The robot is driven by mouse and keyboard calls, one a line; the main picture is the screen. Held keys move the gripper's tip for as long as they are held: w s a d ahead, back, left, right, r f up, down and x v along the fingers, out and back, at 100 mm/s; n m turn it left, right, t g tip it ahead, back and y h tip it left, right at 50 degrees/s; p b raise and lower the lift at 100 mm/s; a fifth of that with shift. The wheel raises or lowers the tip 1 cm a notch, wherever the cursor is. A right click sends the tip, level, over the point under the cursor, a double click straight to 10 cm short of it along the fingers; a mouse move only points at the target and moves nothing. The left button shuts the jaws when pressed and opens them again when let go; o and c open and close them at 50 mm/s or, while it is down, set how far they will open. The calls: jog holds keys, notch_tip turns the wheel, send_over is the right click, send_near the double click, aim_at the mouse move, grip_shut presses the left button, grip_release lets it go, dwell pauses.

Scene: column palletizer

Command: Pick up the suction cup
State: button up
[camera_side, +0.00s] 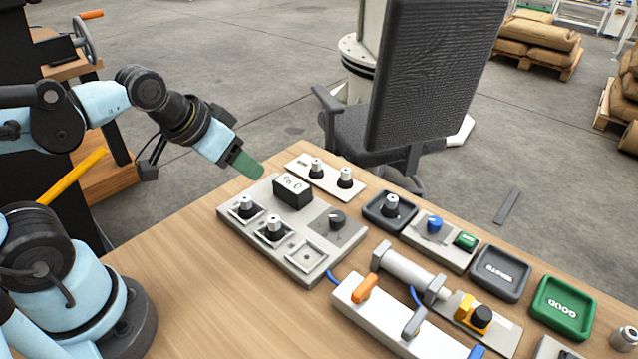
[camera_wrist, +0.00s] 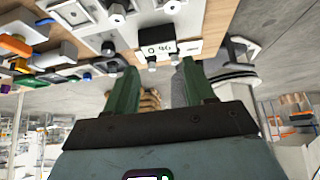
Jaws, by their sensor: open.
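Several small cup-like parts with black bases and pale tops stand on the table; I cannot tell which one is the suction cup. Two cups, one of them this cup (camera_side: 345,178), stand on a white plate (camera_side: 330,183) at the back. Two more, including this cup (camera_side: 273,228), sit in square recesses of a grey board (camera_side: 305,262). Another cup (camera_side: 391,204) sits in a dark tray. My gripper (camera_side: 250,168) is above the board's back left corner, its green fingers tilted down. In the wrist view my gripper (camera_wrist: 157,70) is open and empty, with two cups ahead.
A black box (camera_side: 292,190) and dark knob (camera_side: 335,219) are on the board. A grey cylinder (camera_side: 408,272), yellow-black part (camera_side: 473,315), grey tray (camera_side: 500,272) and green tray (camera_side: 562,306) stand to the right. An office chair (camera_side: 425,80) is behind. The table (camera_side: 205,300) is clear at front left.

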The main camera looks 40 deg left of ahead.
jog(key=w+m+g+h, duration=0.2)
jog(key=w+m, duration=0.1)
jog(key=w, duration=0.2)
jog(key=m+h, duration=0.9)
jog(key=m, duration=0.1)
send_near(344, 170)
jog(key=x, duration=0.8)
jog(key=shift+w+d+f, duration=0.2)
jog(key=shift+w+d, duration=0.05)
jog(key=shift+d, duration=0.05)
jog(key=shift+c, duration=0.3)
grip_shut()
